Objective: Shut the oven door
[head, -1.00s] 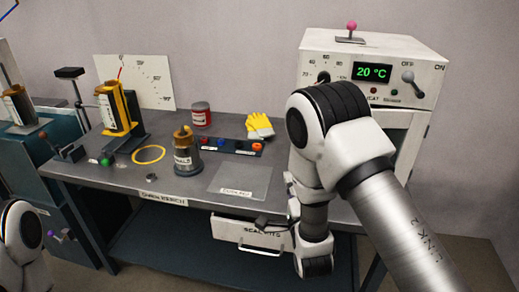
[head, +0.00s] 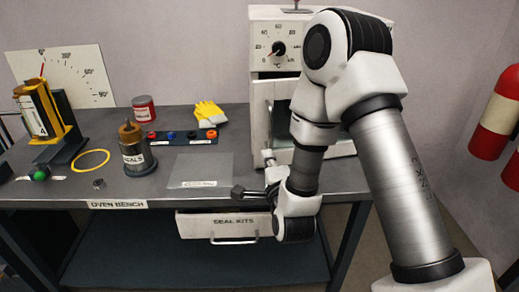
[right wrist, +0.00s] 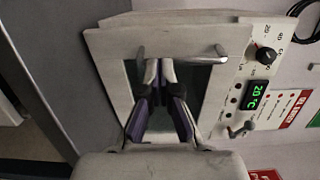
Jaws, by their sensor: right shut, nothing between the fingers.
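The white oven (head: 262,30) stands on the right end of the bench, partly behind my right arm. Its white door (head: 258,125) appears to stand out from the body on the left, with a dark area behind it. In the right wrist view the door (right wrist: 107,75) has a dark window and a metal handle (right wrist: 140,65). How far it is open I cannot tell. My right gripper (right wrist: 159,70) is shut and empty in front of the window. Contact with the door is unclear.
A can labelled SEALS (head: 137,158), a yellow ring (head: 90,160), yellow gloves (head: 208,112) and a red can (head: 143,108) are on the bench (head: 110,205). A drawer (head: 195,226) is below. Fire extinguishers (head: 497,115) hang at right. A clear sheet (head: 200,168) lies flat.

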